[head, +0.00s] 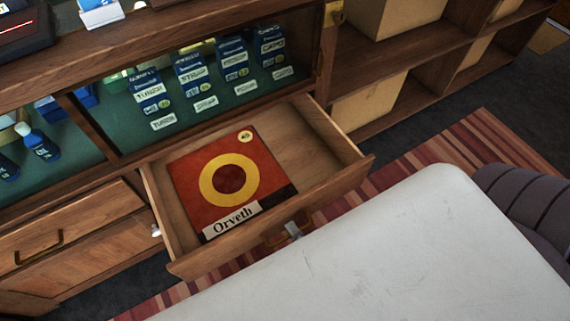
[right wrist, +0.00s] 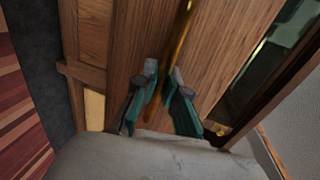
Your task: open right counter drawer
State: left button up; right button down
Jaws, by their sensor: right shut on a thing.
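The right counter drawer (head: 338,192) is pulled out of the wooden counter in the head view, with its inside showing. A red square sleeve with a yellow ring, marked Orveth (head: 200,182), lies flat in it. My right gripper (head: 292,230) is at the drawer front, shut on the brass handle (head: 272,240), which is partly hidden. In the right wrist view my right gripper's fingers (right wrist: 163,76) are close together at the brass handle (right wrist: 182,32), against the wood front. My left gripper is not in view.
Another closed drawer (head: 75,232) with a brass handle is at the left. Above is a glass-fronted case with blue-and-white packets (head: 194,77). Open shelves with boxes (head: 370,100) stand at the right. A striped rug (head: 440,147) covers the floor beside the drawer.

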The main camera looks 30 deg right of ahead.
jog(key=shift+f+v, duration=0.2)
jog(key=shift+v, duration=0.8)
jog(key=c, duration=1.2)
grip_release()
jog(key=v, duration=1.2)
